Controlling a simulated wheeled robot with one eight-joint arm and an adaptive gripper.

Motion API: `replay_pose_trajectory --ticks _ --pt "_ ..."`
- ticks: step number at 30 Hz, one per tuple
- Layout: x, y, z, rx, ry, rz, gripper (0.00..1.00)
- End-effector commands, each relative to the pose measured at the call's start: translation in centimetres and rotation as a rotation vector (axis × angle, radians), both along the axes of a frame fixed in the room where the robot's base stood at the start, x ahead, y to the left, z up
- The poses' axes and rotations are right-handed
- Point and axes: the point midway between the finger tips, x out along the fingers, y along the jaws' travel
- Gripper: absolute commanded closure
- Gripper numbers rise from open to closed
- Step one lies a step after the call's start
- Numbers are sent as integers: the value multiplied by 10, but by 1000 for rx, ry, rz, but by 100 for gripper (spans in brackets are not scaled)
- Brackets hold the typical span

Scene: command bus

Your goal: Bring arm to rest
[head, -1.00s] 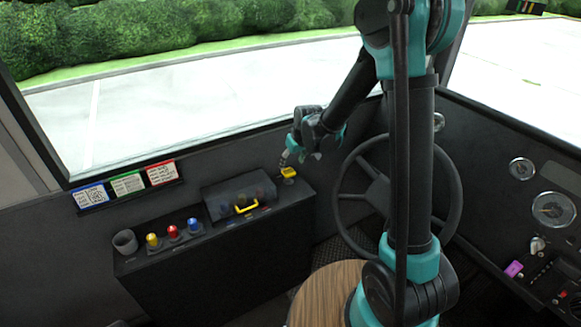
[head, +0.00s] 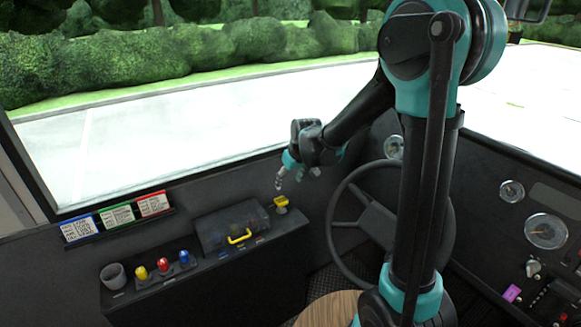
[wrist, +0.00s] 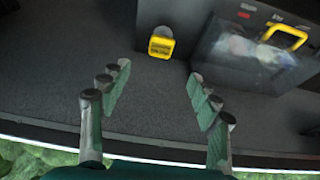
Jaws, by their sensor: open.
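My gripper (head: 296,178) hangs above the right end of the dark console in the head view, its fingers pointing down. In the wrist view my gripper (wrist: 160,102) shows two spread fingers with nothing between them. A yellow switch (head: 281,204) sits on the console below and beside the fingertips. The yellow switch (wrist: 161,44) also shows in the wrist view, beyond the fingertips and apart from them. My arm is bent, with its upper links in front of the steering wheel.
The console (head: 200,262) carries a clear case with a yellow handle (head: 239,237), a grey cup (head: 114,276) and yellow, red and blue knobs. A steering wheel (head: 340,225) stands behind my arm. Gauges (head: 545,230) line the right dashboard. The window is beyond the console.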

Motion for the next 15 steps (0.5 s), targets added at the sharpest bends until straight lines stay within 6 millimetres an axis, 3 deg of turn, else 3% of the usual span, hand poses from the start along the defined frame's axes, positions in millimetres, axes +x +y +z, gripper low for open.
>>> replay_pose_trajectory --ticks 5,15 --pt "-23 -42 5 -2 3 -76 38" --pt "-122 -158 1 -4 16 -337 38"
